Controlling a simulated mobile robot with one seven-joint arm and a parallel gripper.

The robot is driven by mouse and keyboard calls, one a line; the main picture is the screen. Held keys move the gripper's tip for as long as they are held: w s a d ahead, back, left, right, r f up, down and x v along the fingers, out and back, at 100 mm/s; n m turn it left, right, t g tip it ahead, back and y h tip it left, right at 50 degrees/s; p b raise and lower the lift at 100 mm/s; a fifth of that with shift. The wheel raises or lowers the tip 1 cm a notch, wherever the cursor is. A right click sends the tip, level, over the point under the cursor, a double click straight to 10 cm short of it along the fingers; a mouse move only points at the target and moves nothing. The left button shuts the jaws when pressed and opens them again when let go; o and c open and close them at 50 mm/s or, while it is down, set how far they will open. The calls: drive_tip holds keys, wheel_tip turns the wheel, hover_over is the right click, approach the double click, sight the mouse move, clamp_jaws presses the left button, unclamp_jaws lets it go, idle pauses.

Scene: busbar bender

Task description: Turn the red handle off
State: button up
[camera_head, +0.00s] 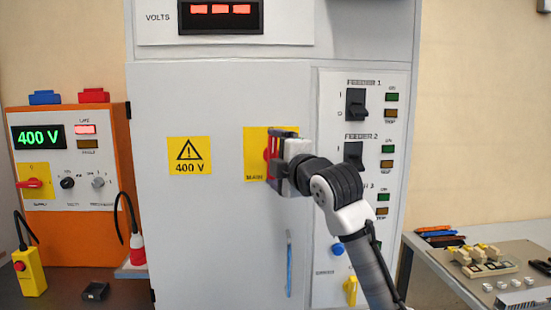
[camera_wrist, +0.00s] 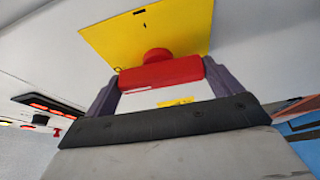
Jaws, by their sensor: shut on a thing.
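The red handle (camera_wrist: 160,73) sits on a yellow plate (camera_wrist: 155,30) in the wrist view, on a round red hub. My gripper (camera_wrist: 160,88) has one finger at each end of the red bar and is shut on it. In the head view the yellow plate (camera_head: 256,145) marked MAIN is on the grey cabinet door. There my gripper (camera_head: 274,158) covers most of the handle, and only a little red (camera_head: 267,154) shows. The handle's exact angle is hard to read in the head view.
A cabinet door (camera_head: 215,240) with a blue door handle (camera_head: 289,262) is below. Feeder switches (camera_head: 356,103) are on the right panel. An orange supply box (camera_head: 75,220) with its own red knob (camera_head: 30,183) stands left. A bench (camera_head: 450,262) with parts is at right.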

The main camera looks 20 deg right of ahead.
drive_tip(key=shift+n, duration=0.4)
drive_tip(key=o, duration=1.1)
drive_tip(key=shift+s, duration=0.1)
drive_tip(key=s+d+b, duration=0.1)
drive_tip(key=s+b, duration=0.3)
drive_tip(key=s, duration=0.9)
drive_tip(key=shift+s+d, duration=0.25)
drive_tip(key=shift+s, duration=0.05)
